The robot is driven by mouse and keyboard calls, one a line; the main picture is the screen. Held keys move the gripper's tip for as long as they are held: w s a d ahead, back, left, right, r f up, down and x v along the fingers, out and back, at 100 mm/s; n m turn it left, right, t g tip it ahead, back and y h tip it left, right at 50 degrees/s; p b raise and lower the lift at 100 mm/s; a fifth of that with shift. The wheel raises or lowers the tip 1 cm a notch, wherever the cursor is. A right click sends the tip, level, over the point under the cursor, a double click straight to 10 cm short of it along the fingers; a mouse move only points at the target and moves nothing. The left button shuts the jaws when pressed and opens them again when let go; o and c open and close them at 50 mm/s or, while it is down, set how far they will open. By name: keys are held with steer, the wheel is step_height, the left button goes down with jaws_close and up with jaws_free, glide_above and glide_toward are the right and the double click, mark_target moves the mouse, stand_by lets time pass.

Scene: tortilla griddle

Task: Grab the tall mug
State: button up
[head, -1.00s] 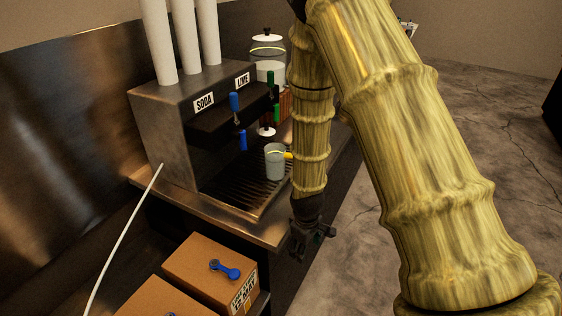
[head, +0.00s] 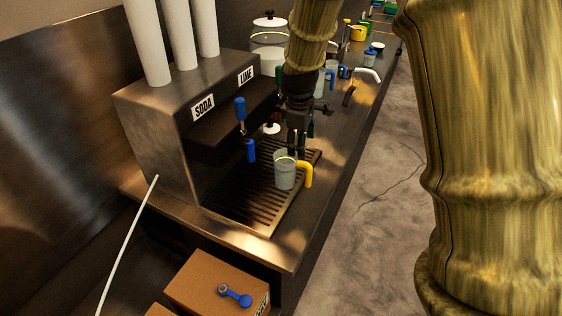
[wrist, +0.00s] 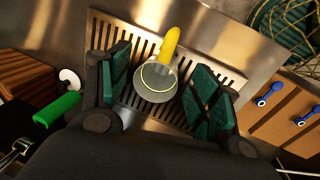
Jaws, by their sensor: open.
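The tall mug (head: 285,173) is grey and see-through with a yellow handle, and stands upright on the slotted drip tray (head: 262,203) of the drink dispenser. Its handle points right in the head view. In the wrist view the mug (wrist: 157,82) shows from above, between the two green-padded fingers of my gripper (wrist: 160,88), with its handle pointing up the picture. My gripper is open, with a gap on both sides of the mug. In the head view the gripper (head: 297,140) hangs just behind the mug, and its fingertips are partly hidden.
Cups and a faucet (head: 367,74) stand farther along the counter.

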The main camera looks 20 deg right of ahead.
mark_target(303, 164)
steer(key=shift+d+f, duration=0.15)
steer(key=shift+d, duration=0.05)
steer(key=shift+f+p, duration=0.3)
steer(key=shift+s+f, duration=0.3)
steer(key=shift+f, duration=0.05)
steer(key=f, duration=0.1)
steer(key=w+f+p, duration=0.1)
steer(key=f, duration=0.1)
steer(key=shift+w+d+f, duration=0.1)
steer(key=shift+f, duration=0.2)
steer(key=shift+s+d+f+p, duration=0.1)
steer(key=shift+s+f+p, duration=0.05)
steer(key=shift+s+p, duration=0.5)
steer(key=shift+f+p, duration=0.25)
steer(key=shift+p, duration=0.1)
steer(key=f, duration=0.1)
steer(key=w+f+p, duration=0.1)
steer(key=f, duration=0.1)
steer(key=shift+d, duration=0.2)
steer(key=shift+f, duration=0.2)
steer(key=shift+s, duration=0.2)
steer(key=shift+f, duration=0.1)
steer(key=shift+w+f, duration=0.1)
steer(key=shift+w, duration=0.05)
